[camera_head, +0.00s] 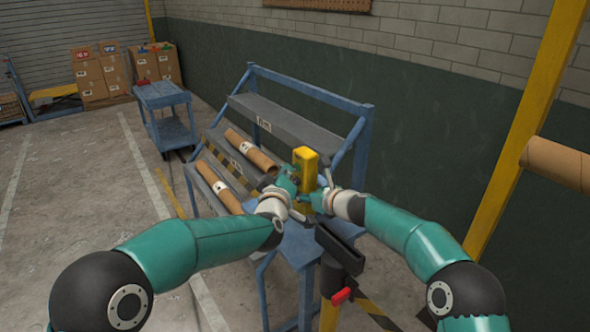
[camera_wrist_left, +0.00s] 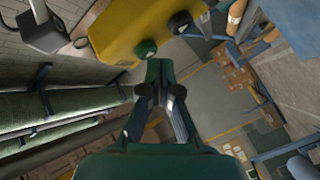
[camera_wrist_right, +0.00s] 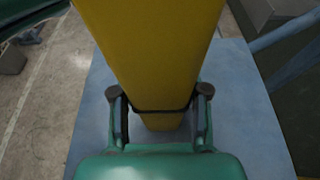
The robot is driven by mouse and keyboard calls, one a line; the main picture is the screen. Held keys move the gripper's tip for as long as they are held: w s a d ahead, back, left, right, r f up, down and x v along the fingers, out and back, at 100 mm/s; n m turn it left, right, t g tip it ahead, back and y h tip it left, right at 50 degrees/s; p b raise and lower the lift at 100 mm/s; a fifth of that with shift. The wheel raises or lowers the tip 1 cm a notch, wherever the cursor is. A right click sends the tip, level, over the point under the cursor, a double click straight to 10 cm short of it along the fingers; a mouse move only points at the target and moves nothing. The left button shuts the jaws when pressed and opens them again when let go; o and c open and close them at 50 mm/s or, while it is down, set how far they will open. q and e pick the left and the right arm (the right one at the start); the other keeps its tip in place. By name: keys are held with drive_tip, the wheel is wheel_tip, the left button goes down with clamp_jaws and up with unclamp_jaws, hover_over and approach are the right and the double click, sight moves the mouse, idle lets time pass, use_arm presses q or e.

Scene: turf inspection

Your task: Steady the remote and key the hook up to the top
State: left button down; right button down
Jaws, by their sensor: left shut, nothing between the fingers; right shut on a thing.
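The yellow remote (camera_head: 306,160) stands upright above the blue stand. My right gripper (camera_head: 312,199) is shut on its lower body; the right wrist view shows the fingers on both sides of the yellow casing (camera_wrist_right: 155,50). My left gripper (camera_head: 293,178) is shut and empty beside the remote's upper part. In the left wrist view its closed fingertips (camera_wrist_left: 160,64) are close to a green button (camera_wrist_left: 145,48) on the casing; I cannot tell whether they touch. A dark button (camera_wrist_left: 180,22) is farther along the same face. I cannot make out the hook.
Cardboard tubes (camera_head: 251,150) lie on the grey steps of the blue rack (camera_head: 310,90). A black holder (camera_head: 340,248) with a red handle (camera_head: 341,296) is below my right forearm. A blue cart (camera_head: 163,95) and boxes (camera_head: 100,75) stand farther back. Floor at left is clear.

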use_arm(q)
drive_tip(key=shift+w+d, duration=0.3)
drive_tip(key=shift+d, duration=0.15)
idle(2.4)
drive_tip(key=shift+a, duration=0.1)
idle(3.9)
drive_tip(key=shift+s+a, duration=0.6)
drive_tip(key=shift+a, duration=0.1)
drive_tip(key=shift+a, duration=0.1)
drive_tip(key=shift+s+a, duration=0.75)
drive_tip(key=shift+a, duration=0.25)
drive_tip(key=shift+s+a, duration=0.7)
drive_tip(key=shift+a, duration=0.25)
